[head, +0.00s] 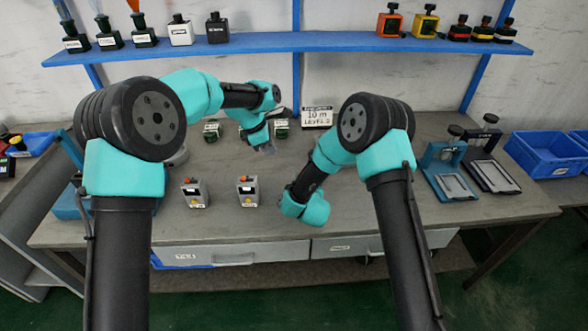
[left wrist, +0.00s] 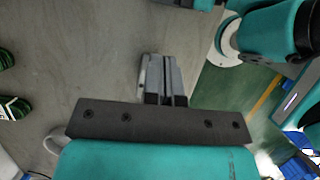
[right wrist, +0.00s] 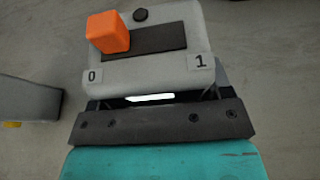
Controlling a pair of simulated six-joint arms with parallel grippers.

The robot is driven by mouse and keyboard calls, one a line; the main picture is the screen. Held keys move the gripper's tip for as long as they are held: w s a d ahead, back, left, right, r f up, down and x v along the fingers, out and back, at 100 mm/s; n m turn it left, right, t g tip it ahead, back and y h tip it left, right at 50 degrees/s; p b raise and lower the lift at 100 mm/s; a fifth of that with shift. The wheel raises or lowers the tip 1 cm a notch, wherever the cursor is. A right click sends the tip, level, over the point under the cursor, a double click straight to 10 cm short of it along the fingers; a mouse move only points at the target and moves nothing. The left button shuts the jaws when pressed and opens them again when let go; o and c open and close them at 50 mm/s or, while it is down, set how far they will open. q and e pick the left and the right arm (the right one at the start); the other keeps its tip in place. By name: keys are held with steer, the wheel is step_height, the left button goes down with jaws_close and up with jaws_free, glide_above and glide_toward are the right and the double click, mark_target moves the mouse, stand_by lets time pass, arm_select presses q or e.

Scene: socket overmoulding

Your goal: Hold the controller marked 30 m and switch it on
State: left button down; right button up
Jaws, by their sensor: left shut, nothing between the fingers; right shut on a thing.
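Two grey controllers with orange switches stand on the bench in the head view, a left one (head: 194,194) and a right one (head: 247,192). Their markings are too small to read there. My right gripper (right wrist: 155,100) is shut on the right controller, seen close in the right wrist view (right wrist: 150,72). Its orange switch (right wrist: 108,32) sits at the side labelled 0, away from the 1. My left gripper (head: 266,147) is shut and empty behind the controllers; its closed fingers show in the left wrist view (left wrist: 163,78).
Small dark green blocks (head: 211,131) with white labels stand at the back. Two clamp-like stands (head: 447,172) and blue bins (head: 548,154) are at the right. A blue shelf (head: 300,42) holds several bottles and devices.

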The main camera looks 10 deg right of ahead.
arm_select(q)
steer(key=d+f, duration=0.7)
steer(key=f, duration=0.2)
steer(key=shift+d+f, duration=0.15)
steer(key=shift+d, duration=0.2)
steer(key=shift+s+d, duration=0.1)
steer(key=d, duration=0.2)
steer(key=shift+d, duration=0.3)
stand_by(0.3)
